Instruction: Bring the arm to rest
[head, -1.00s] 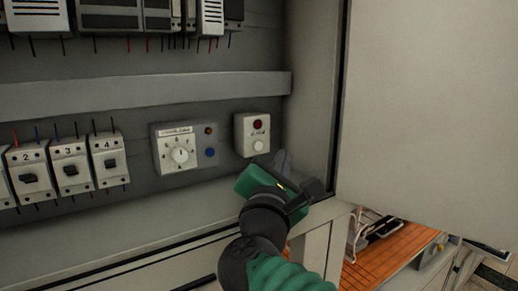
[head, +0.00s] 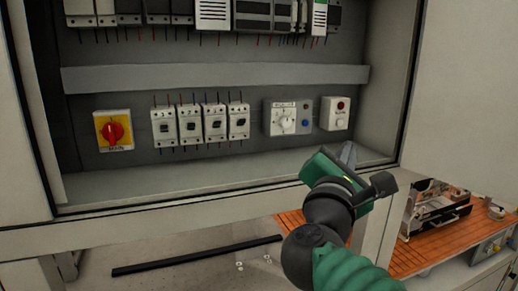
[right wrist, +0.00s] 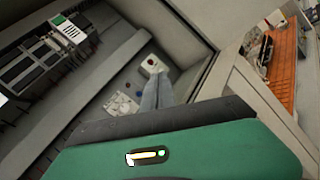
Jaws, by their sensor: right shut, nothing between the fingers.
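My right gripper (head: 348,154) is at the lower right of the open electrical cabinet in the head view, in front of its lower sill. Its grey fingers are together with nothing between them. In the right wrist view the shut fingers (right wrist: 158,92) point into the cabinet, towards the small box with a red lamp (right wrist: 152,66). That box (head: 335,114) is on the back panel, above and apart from the fingertips in the head view. My left gripper is not in view.
The cabinet back panel carries a rotary selector box (head: 288,118), several numbered breakers (head: 202,124) and a red-yellow main switch (head: 114,130). An open door (head: 462,95) stands at the right. Below it is a wooden-topped bench (head: 420,255) with equipment. A black bar (head: 195,257) lies below the cabinet.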

